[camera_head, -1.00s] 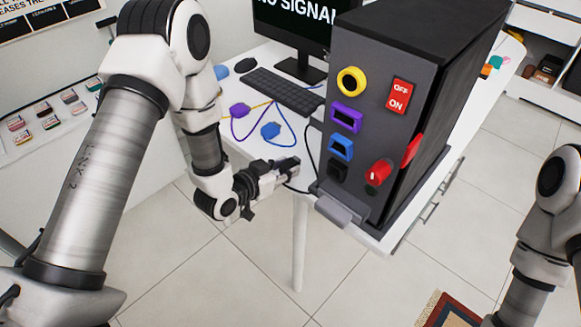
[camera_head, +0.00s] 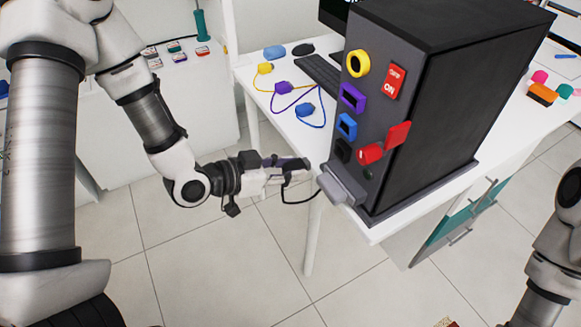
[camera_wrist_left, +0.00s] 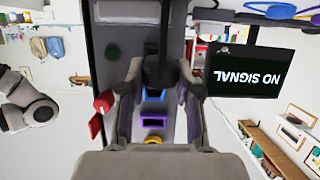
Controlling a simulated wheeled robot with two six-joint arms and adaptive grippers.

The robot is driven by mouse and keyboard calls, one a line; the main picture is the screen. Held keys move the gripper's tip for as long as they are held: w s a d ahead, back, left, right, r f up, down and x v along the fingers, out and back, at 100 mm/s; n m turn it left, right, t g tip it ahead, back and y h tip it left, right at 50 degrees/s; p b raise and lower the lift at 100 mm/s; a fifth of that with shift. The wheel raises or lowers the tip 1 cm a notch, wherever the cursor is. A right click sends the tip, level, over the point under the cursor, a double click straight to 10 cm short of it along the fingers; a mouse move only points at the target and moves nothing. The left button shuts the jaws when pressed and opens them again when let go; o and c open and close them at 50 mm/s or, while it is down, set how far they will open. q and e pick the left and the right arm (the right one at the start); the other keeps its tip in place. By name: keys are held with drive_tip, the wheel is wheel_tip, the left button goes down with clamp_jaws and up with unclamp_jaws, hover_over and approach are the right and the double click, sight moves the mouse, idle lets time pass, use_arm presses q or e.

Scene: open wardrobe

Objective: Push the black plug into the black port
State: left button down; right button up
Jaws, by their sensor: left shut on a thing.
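The black port (camera_head: 342,150) is the lowest in the column of ports on the front of the dark computer tower (camera_head: 440,100). My left gripper (camera_head: 302,165) is in front of the tower, left of the black port and slightly lower in the picture, with a gap between. It is shut on the black plug (camera_wrist_left: 160,60), which shows between the fingers in the left wrist view. In the head view the fingers mostly hide the plug; its black cable (camera_head: 298,202) hangs below and runs toward the tower's base. My right gripper is out of view.
Above the black port are blue (camera_head: 346,126), purple (camera_head: 352,97) and yellow (camera_head: 358,63) ports. A red knob (camera_head: 370,154) sits right of it. Loose blue (camera_head: 305,110), purple (camera_head: 283,88) and yellow (camera_head: 265,68) plugs lie on the white desk (camera_head: 262,88).

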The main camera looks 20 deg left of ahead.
sight(309, 162)
use_arm(q)
drive_tip(key=shift+w+d+r, duration=0.1)
drive_tip(key=shift+w+d, duration=0.05)
drive_tip(key=shift+d, duration=0.45)
drive_tip(key=w+d, duration=0.1)
drive_tip(key=w+d+b, duration=0.1)
drive_tip(key=w, duration=0.1)
drive_tip(key=shift+w+d, duration=0.5)
drive_tip(key=shift+d, duration=0.05)
drive_tip(key=shift+w+d, duration=0.75)
drive_tip(key=shift+w, duration=0.25)
idle(0.8)
drive_tip(key=c, duration=0.7)
unclamp_jaws()
